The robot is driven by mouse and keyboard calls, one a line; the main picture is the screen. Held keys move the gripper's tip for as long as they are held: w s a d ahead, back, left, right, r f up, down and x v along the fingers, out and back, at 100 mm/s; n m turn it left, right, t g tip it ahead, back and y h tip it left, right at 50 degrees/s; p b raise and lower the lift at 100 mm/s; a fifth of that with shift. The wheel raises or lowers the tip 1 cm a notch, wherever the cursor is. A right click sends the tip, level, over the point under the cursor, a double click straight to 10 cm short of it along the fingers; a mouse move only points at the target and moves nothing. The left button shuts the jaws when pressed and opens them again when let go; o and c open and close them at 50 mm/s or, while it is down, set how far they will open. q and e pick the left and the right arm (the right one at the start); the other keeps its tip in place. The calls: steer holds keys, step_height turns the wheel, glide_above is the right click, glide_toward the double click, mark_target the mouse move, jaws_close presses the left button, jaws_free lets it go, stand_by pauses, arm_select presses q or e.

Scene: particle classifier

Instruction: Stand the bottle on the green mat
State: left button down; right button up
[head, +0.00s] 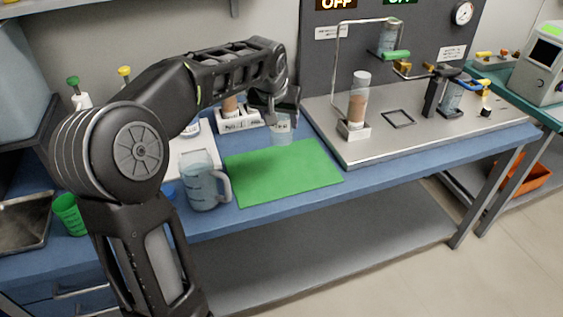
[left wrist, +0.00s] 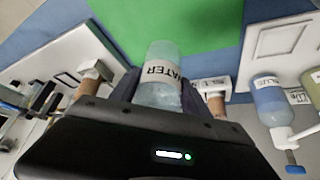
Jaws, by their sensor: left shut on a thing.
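The bottle (head: 281,131) is clear, with a pale label, and looks roughly upright in the head view. My left gripper (head: 277,104) is shut on its upper part. In the left wrist view the bottle (left wrist: 160,72) shows the word WATER and sits between my left gripper's fingers (left wrist: 155,92). The green mat (head: 285,176) lies flat and bare on the blue bench. The bottle's lower end overlaps the mat's far edge in the head view; I cannot tell whether it touches anything. The mat (left wrist: 180,22) also shows beyond the bottle in the left wrist view. My right gripper is out of view.
A clear jug (head: 202,184) stands left of the mat. A white rack (head: 238,121) is behind it. A metal platform (head: 400,145) with a brown-filled tube (head: 358,102) borders the mat's right side. A green cup (head: 68,212) is at far left.

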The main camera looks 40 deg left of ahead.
mark_target(281, 138)
arm_select(q)
steer(key=shift+f, duration=3.05)
steer(key=shift+f, duration=1.85)
steer(key=shift+f, duration=0.1)
steer(key=shift+f+b, duration=0.1)
steer(key=shift+b, duration=0.2)
steer(key=c, duration=0.5)
jaws_free()
steer(key=shift+r, duration=0.25)
steer(key=v, duration=1.2)
steer(key=shift+f, duration=0.1)
